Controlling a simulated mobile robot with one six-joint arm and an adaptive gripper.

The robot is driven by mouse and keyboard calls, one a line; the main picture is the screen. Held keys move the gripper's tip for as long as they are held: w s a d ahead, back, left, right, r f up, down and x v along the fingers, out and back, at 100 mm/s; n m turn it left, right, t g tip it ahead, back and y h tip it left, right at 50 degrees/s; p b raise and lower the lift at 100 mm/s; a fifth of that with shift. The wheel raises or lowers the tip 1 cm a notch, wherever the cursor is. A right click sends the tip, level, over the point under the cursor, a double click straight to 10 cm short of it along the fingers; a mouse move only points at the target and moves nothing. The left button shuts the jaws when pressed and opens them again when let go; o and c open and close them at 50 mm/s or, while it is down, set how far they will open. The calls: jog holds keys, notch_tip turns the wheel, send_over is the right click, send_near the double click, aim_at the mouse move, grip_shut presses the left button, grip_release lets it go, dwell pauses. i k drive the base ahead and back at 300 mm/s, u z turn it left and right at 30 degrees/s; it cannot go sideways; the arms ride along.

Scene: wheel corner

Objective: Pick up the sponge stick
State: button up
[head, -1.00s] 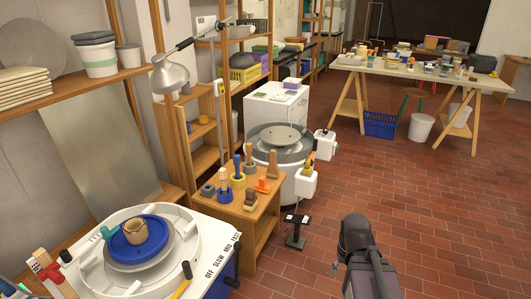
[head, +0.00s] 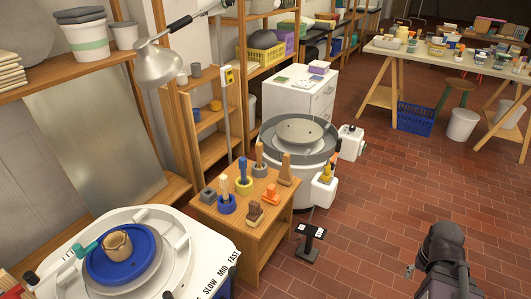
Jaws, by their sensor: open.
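Several upright tools stand in holders on a small wooden stand between the two pottery wheels. One has a pale head in a blue ring holder (head: 226,204), one is a blue-topped tool (head: 243,170), and one is a brown wooden-handled tool (head: 259,156). I cannot tell which of them is the sponge stick. My arm shows at the lower right, over the floor. A small tip of my gripper (head: 409,270) peeks out at its left, well right of the stand; the rest is hidden. I see nothing held.
The wooden stand (head: 262,232) also carries an orange tool (head: 270,191) and a brush-like block (head: 255,212). A foot pedal (head: 309,240) stands on the floor to its right. A wheel with a blue disc (head: 123,265) is at front left. Open tiled floor lies right of the pedal.

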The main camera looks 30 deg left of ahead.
aim_at(258, 145)
jog(key=u, duration=0.05)
jog(key=i, duration=0.75)
jog(key=u, duration=0.65)
jog(key=i, duration=0.75)
jog(key=u, duration=0.45)
